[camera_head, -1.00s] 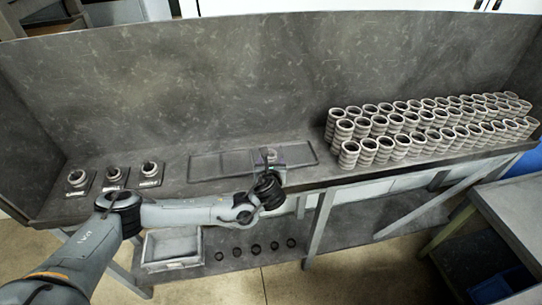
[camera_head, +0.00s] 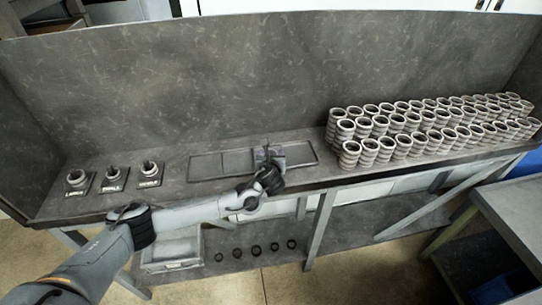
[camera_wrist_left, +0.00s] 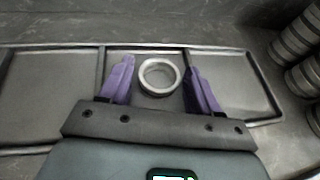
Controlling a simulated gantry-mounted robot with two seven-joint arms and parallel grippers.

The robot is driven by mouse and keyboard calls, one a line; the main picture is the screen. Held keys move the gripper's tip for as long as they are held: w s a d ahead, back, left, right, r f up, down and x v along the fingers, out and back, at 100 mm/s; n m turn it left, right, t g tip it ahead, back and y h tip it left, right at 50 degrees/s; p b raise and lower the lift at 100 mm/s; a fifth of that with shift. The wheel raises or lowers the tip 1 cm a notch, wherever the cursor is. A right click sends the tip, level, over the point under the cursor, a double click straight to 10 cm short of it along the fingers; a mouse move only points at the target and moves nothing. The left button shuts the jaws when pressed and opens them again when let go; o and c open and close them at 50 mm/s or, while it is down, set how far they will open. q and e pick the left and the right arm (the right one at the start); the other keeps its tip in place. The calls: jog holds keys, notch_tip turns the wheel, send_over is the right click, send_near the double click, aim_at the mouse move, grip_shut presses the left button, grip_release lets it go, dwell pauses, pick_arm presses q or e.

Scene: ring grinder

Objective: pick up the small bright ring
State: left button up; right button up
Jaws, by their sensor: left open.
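The small bright ring (camera_wrist_left: 159,91) lies in the middle-right part of the dark shallow tray (camera_wrist_left: 45,103), as the left wrist view shows. My left gripper (camera_wrist_left: 160,82) is open, with one purple finger on each side of the ring and visible gaps between fingers and ring. In the head view my left gripper (camera_head: 270,156) is over the right part of the tray (camera_head: 205,167) and hides the ring. My right gripper is not in view.
Tall stacks of rings (camera_head: 400,140) stand to the right on the bench. Three labelled holders (camera_head: 113,180) with rings stand at the left. A bin (camera_head: 172,250) and several dark rings (camera_head: 255,250) are on the lower shelf. The sloped back wall (camera_head: 250,80) rises behind.

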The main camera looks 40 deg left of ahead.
pick_arm(q)
jog(key=c, duration=0.9)
jog(key=shift+o, duration=0.2)
jog(key=shift+r, duration=0.2)
